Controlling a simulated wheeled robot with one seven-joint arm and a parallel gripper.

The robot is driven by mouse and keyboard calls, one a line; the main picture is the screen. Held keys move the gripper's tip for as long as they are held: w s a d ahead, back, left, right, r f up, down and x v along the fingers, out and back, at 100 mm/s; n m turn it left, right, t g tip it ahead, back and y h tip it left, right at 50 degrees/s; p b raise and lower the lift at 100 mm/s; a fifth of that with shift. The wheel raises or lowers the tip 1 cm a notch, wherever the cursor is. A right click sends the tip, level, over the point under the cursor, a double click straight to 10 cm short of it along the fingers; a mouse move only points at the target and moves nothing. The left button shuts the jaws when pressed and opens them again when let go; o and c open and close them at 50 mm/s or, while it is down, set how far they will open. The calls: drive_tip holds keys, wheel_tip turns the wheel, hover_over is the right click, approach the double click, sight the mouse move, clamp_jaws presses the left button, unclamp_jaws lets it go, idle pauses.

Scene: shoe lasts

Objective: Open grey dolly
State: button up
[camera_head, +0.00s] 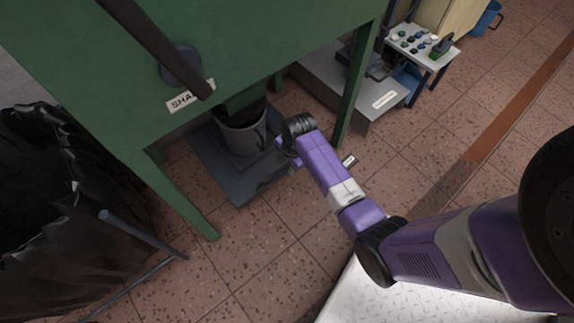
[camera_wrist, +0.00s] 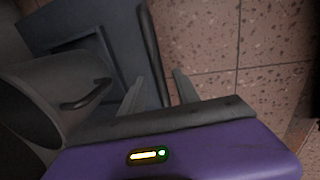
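The grey dolly (camera_head: 212,162) is a low dark grey platform on the floor under the green machine. A grey bucket (camera_head: 246,138) with a side handle stands on it. In the wrist view the dolly (camera_wrist: 122,30) lies upper left, with a dark bar (camera_wrist: 151,52) along its near edge. My gripper (camera_head: 282,155) is at the dolly's right edge. Its two fingers (camera_wrist: 160,92) are apart in the wrist view, one on each side of the bar's lower end. I cannot tell whether they touch it. The bucket also shows at the wrist view's left (camera_wrist: 62,85).
The green machine's legs (camera_head: 350,105) stand on both sides of the dolly. A black bag-lined bin (camera_head: 60,200) is at left. A grey low platform (camera_head: 350,90) and a button table (camera_head: 425,45) are behind right. Tiled floor in front of the dolly is clear.

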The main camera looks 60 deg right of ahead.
clamp_jaws()
idle(1.5)
